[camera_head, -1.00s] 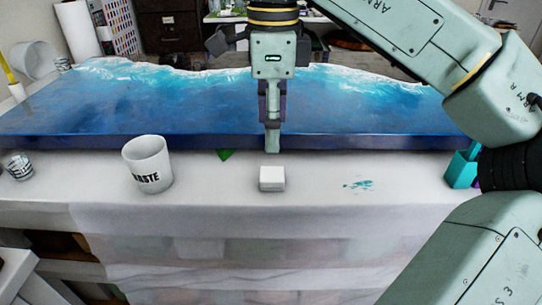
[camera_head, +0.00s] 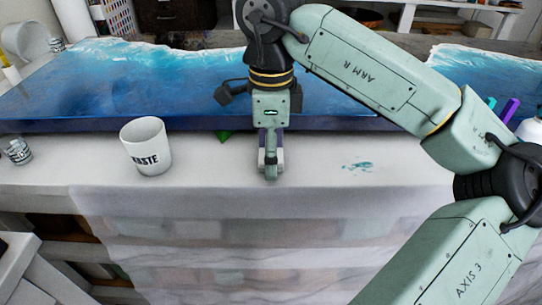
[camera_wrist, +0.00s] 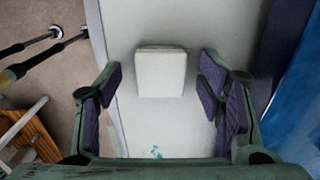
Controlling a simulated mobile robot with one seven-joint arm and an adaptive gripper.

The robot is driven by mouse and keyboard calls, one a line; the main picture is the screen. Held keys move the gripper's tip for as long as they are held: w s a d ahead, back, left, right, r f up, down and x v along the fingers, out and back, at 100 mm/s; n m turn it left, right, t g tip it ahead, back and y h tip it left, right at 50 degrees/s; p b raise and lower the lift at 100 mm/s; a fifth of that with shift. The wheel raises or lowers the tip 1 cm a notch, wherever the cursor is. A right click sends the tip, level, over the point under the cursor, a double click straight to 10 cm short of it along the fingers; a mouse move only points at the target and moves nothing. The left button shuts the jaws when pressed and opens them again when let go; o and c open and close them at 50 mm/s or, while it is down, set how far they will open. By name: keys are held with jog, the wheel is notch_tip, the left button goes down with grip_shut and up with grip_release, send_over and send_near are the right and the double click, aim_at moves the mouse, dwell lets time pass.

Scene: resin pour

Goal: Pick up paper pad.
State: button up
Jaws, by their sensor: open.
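The paper pad is a small white block on the white bench top. In the wrist view the paper pad (camera_wrist: 161,72) lies between and slightly beyond the two finger pads, with a gap on each side. My gripper (camera_wrist: 164,88) is open and empty there. In the head view my gripper (camera_head: 270,170) points down right over the pad and hides most of it; only slivers of white show beside the fingers.
A white cup marked WASTE (camera_head: 146,146) stands to the left, with a small striped cup (camera_head: 18,151) farther left. A teal smear (camera_head: 358,166) marks the bench to the right. The bench's front edge is close.

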jog(key=shift+c, duration=0.4)
jog(key=c, duration=0.8)
jog(key=shift+r, duration=0.5)
jog(key=shift+s+d+r+b, duration=0.2)
jog(key=shift+r+b, duration=0.15)
jog(key=shift+r, duration=0.25)
jog(key=shift+s+d+r+b, duration=0.1)
jog(key=shift+d+r+b, duration=0.15)
jog(key=shift+r, duration=0.35)
jog(key=s+d, duration=0.3)
jog(key=s+d+r+b, duration=0.1)
jog(key=s+d, duration=0.2)
jog(key=d, duration=0.1)
jog(key=s+d, duration=0.3)
jog(key=d, duration=0.1)
jog(key=shift+s+d+r+b, duration=0.15)
jog(key=shift+s+r+b, duration=0.15)
jog(key=shift+s+b, duration=0.1)
jog(key=shift+o, duration=1.3)
jog(key=c, duration=0.5)
